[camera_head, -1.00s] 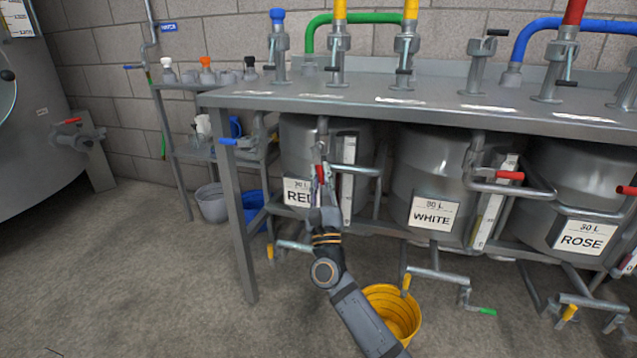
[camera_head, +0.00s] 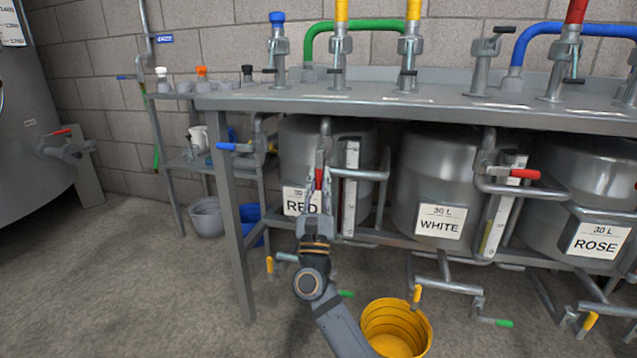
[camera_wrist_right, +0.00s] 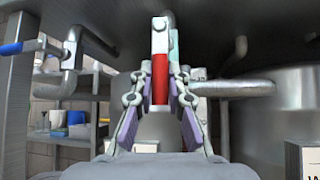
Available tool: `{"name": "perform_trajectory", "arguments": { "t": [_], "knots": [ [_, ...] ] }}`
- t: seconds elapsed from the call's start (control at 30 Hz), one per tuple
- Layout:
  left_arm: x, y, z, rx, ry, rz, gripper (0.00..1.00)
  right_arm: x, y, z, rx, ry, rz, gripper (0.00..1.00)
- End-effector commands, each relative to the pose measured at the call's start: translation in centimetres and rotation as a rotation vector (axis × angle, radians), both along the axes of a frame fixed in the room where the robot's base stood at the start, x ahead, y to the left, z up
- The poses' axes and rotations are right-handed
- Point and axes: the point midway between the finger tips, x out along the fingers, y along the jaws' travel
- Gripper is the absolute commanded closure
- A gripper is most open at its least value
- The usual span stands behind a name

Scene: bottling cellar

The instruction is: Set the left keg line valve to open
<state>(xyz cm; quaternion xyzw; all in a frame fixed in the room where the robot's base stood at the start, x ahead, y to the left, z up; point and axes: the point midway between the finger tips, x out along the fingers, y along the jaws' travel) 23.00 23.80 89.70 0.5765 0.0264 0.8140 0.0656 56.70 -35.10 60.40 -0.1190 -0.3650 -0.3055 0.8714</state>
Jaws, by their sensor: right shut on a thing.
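The left keg line valve (camera_head: 322,150) is a grey fitting in front of the keg labelled RED (camera_head: 300,150). Its lever has a red grip (camera_head: 319,179) that hangs straight down, and the red grip fills the middle of the right wrist view (camera_wrist_right: 160,80). My right gripper (camera_head: 319,190) comes from below and is shut on the red grip, with one finger on each side of it. In the wrist view, my right gripper's fingers (camera_wrist_right: 160,92) flank the grip and partly cover its edges. My left gripper is not in view.
A pipe (camera_head: 365,175) runs right from the valve. A blue-handled valve (camera_head: 232,147) is at left. The WHITE keg's red lever (camera_head: 525,174) points right. A yellow bucket (camera_head: 396,325) stands on the floor below. The steel bench top (camera_head: 420,110) overhangs the kegs.

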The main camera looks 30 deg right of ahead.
Motion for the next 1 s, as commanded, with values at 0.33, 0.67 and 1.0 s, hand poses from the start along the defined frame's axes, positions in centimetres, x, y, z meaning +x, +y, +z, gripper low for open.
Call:
{"name": "perform_trajectory", "arguments": {
  "t": [0.33, 0.67, 1.0],
  "knots": [
    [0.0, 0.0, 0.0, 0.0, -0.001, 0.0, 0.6, 0.0, 0.0, -0.1, 0.001, 0.002, 0.002, 0.73],
    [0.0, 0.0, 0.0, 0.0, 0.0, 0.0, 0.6, 0.0, 0.0, 0.0, -0.001, 0.0, 0.001, 0.62],
    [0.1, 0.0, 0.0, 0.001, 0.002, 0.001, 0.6, -2.8, 2.3, -3.9, 0.004, 0.005, 0.0, 0.62]
  ]
}}
